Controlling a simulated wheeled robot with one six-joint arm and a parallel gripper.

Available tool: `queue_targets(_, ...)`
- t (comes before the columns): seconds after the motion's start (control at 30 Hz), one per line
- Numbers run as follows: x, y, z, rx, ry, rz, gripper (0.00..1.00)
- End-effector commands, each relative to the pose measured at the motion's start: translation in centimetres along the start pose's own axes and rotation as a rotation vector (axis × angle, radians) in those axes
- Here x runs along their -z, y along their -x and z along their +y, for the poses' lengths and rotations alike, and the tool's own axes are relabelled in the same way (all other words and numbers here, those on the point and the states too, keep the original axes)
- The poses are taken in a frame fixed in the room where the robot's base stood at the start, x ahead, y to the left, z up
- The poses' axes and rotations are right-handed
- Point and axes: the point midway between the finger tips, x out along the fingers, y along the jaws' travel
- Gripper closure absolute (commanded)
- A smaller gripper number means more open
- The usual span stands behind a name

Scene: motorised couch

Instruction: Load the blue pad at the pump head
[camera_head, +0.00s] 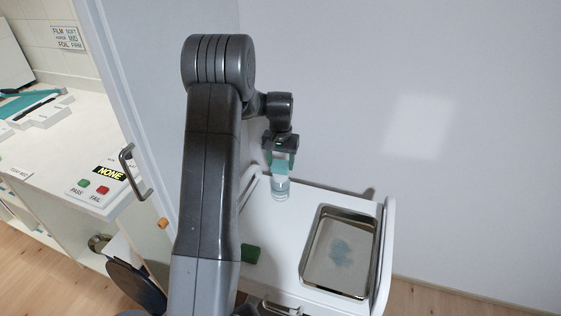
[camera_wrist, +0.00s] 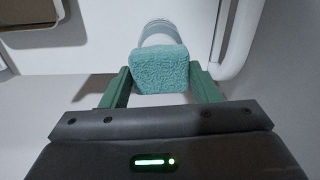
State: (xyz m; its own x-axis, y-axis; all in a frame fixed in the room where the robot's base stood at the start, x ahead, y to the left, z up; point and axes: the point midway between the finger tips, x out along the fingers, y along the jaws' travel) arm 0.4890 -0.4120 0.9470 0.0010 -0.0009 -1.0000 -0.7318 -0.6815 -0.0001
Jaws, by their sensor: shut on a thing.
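My gripper (camera_head: 281,156) hangs over the white cart top. It is shut on a teal-blue pad (camera_wrist: 159,70), which sits between the two green fingers (camera_wrist: 163,88) in the wrist view. A small pale bottle-like dispenser, seemingly the pump (camera_head: 280,188), stands on the cart just below the gripper. Its pale round part (camera_wrist: 158,32) shows beyond the pad in the wrist view, partly hidden by it. I cannot tell whether the pad touches the pump.
A metal tray (camera_head: 309,270) with a blue-green patch lies at the cart's right. A dark green block (camera_head: 250,253) lies nearer, beside my arm. The cart has raised white rails (camera_head: 388,245). A door handle (camera_head: 131,172) and a counter with a "NONE" display (camera_head: 110,172) are left.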

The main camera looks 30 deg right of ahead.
Motion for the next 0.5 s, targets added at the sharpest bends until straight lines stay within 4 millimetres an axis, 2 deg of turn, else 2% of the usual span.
queue_targets(0.3,-0.1,-0.1,0.0,0.000,0.000,-0.004,0.63)
queue_targets(0.5,-0.1,1.1,0.0,0.000,0.000,-0.002,0.63)
